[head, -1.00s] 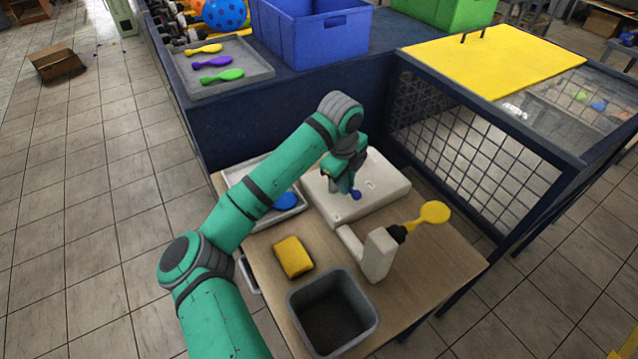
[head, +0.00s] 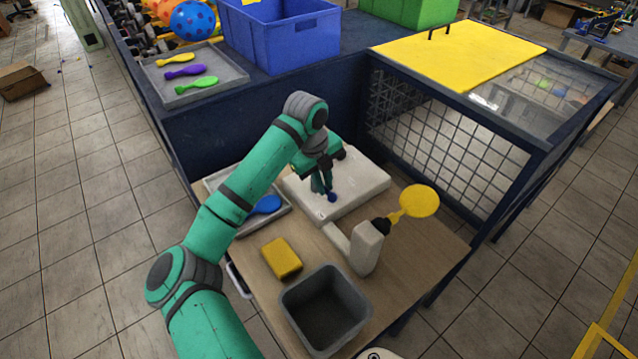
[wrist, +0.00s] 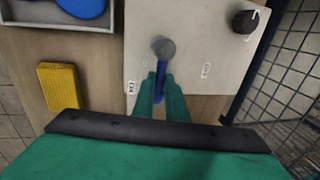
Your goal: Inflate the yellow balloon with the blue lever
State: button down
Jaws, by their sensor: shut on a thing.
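The yellow balloon (head: 419,200) sits on the black nozzle (head: 380,226) of the white stand (head: 366,250) and looks rounded, partly filled. The blue lever (head: 333,197) is on the white machine box (head: 362,188). In the wrist view the blue lever (wrist: 158,84) runs down from a grey round pivot (wrist: 164,48) between my fingers. My gripper (head: 322,183) is shut on the lever, and it also shows in the wrist view (wrist: 161,98). The fingers hide part of the lever.
A yellow sponge (head: 281,258) and an empty grey bin (head: 325,312) are at the table's front. A tray (head: 285,217) with a blue balloon (head: 264,204) stands left of the box. A mesh cage (head: 440,125) borders the right. A black knob (wrist: 245,21) is on the box.

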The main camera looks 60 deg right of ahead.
jog(key=shift+s, duration=0.25)
jog(key=c, duration=1.8)
grip_release()
jog(key=shift+o, duration=0.2)
jog(key=shift+w, duration=0.1)
notch_tip(320, 180, up, 11)
jog(key=a, duration=0.2)
jog(key=shift+w+f, duration=0.2)
jog(key=shift+w, duration=0.25)
